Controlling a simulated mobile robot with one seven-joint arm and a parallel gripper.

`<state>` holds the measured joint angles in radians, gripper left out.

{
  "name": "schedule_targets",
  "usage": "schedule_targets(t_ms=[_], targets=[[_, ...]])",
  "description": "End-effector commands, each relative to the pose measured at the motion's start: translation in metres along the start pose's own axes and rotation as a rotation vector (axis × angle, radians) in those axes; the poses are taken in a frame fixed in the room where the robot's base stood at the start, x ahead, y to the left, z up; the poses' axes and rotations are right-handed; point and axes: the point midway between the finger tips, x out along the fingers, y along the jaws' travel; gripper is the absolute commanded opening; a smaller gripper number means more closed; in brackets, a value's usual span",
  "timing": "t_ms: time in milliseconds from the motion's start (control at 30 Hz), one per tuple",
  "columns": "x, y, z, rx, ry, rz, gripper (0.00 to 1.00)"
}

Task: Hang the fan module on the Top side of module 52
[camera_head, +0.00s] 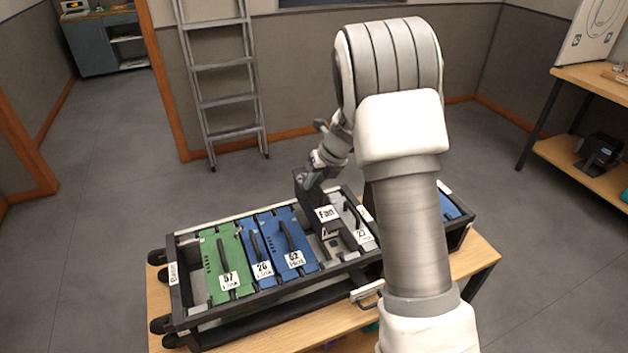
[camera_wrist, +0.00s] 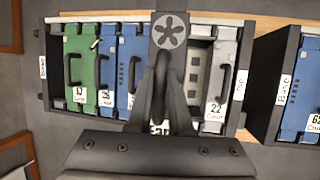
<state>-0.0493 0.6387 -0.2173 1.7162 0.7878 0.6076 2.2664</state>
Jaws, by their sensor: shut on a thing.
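My gripper (camera_head: 316,178) is shut on the black fan module (camera_head: 327,230), which has a white "Fan" label and stands up above the rack. In the wrist view the fan module (camera_wrist: 169,32) shows a fan symbol, and my gripper (camera_wrist: 160,88) hides its middle. Blue module 52 (camera_head: 292,240) lies in the rack just left of the fan module; it is partly covered in the wrist view (camera_wrist: 128,60). The rack's right end plate carries a "Top" label (camera_wrist: 240,84). I cannot tell whether the fan module touches the rack.
The rack (camera_head: 178,305) also holds green module 57 (camera_head: 222,262), blue module 26 (camera_head: 256,250) and grey module 22 (camera_head: 357,222). A bare strip with openings (camera_wrist: 197,75) shows between the fan module and module 22. A second rack (camera_wrist: 270,75) stands close on the right.

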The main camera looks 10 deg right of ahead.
Motion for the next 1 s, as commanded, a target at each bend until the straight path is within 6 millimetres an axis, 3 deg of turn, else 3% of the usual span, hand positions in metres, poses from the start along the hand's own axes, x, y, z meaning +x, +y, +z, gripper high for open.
schedule_targets(t_ms=[1000], targets=[[0.06,-0.013,-0.024,0.0,-0.004,0.0,0.0]])
